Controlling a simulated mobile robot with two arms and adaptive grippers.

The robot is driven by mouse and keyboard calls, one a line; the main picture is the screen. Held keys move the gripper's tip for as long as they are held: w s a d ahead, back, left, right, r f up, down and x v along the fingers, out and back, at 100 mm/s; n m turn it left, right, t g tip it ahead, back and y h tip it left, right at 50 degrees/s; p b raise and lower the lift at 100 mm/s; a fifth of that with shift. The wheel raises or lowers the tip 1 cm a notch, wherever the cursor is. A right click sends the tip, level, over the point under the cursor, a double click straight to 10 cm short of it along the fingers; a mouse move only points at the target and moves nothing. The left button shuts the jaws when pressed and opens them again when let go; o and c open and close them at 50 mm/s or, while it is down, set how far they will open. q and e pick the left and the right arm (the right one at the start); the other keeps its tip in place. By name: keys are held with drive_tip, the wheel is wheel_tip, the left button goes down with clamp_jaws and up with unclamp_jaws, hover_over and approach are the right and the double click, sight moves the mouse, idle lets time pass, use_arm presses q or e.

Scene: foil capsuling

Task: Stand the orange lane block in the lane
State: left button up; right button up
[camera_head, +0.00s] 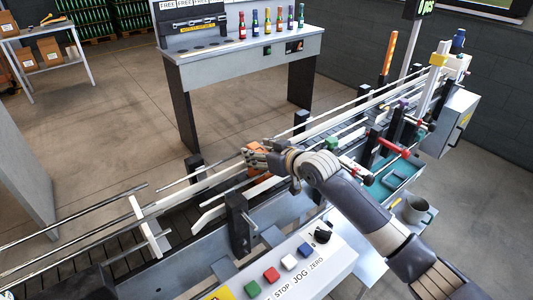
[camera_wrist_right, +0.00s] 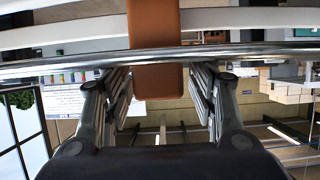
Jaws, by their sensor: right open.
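The orange lane block (camera_head: 257,147) is at the conveyor lane, between the guide rails, partly hidden by my right gripper in the head view. In the right wrist view the orange block (camera_wrist_right: 155,28) is in the middle, with its end reaching down between my fingers. My right gripper (camera_head: 256,158) is open, with a finger on each side of the block; gaps show beside it in the wrist view. The lane (camera_head: 180,208) runs from lower left to upper right. My left gripper is not in view.
Metal guide rails (camera_head: 105,218) and black posts (camera_head: 238,222) line the conveyor. A control panel with coloured buttons (camera_head: 271,275) is in front. A teal tray (camera_head: 396,180) and a grey mug (camera_head: 416,210) are at the right. A bench with bottles (camera_head: 240,62) stands behind.

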drive_tip(key=v, duration=1.2)
drive_tip(key=shift+f, duration=0.15)
